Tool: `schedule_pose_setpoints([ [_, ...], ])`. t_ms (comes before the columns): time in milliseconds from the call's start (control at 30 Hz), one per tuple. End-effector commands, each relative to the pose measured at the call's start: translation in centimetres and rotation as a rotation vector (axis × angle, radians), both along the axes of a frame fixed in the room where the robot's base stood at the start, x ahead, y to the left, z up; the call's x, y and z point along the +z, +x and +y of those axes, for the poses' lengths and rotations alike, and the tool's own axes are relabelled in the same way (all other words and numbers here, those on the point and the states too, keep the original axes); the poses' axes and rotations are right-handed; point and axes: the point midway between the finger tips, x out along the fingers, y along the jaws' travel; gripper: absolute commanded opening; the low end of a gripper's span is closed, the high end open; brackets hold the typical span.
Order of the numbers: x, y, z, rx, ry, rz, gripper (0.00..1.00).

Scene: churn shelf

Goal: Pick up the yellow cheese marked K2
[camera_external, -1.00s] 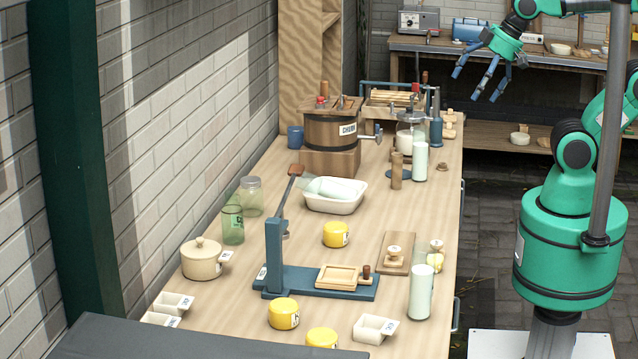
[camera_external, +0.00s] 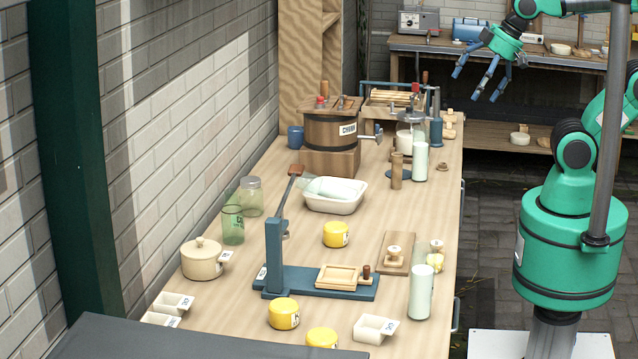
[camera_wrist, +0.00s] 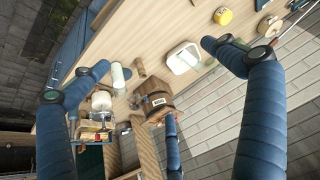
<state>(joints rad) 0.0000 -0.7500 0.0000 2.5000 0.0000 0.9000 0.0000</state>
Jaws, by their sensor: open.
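Three round yellow cheeses with small labels are on the long wooden table in the external view. One cheese (camera_external: 335,234) sits mid-table, one cheese (camera_external: 284,313) is nearer, and one cheese (camera_external: 322,338) is at the front. Their label marks are too small to read, so I cannot tell which is K2. My gripper (camera_external: 482,86) is open and empty in the air at the upper right, away from the cheeses. In the wrist view, its blue fingers are spread wide, and one yellow cheese (camera_wrist: 222,16) shows near the top edge.
A blue lever press (camera_external: 275,250) stands among the cheeses. A white dish (camera_external: 335,203), a wooden churn (camera_external: 331,135), a lidded pot (camera_external: 201,260) and a milk glass (camera_external: 421,292) are around them. A small white tray (camera_external: 374,329) is right of the front cheese. A brick wall runs along the left.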

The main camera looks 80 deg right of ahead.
Motion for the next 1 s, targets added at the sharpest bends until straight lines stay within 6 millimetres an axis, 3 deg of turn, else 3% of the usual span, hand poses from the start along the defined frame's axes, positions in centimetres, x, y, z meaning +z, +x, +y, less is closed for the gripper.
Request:
schedule_pose_setpoints([
  [33, 0.0, 0.0, 0.0, 0.0, 0.0, 0.0, 0.94],
  [167, 0.0, 0.0, 0.0, 0.0, 0.0, 0.0, 0.71],
  [667, 0.8, 0.9, 0.3, 0.006, 0.003, 0.007, 0.71],
  [1000, 4.4, 5.9, 2.6, 0.038, 0.015, 0.048, 0.71],
])
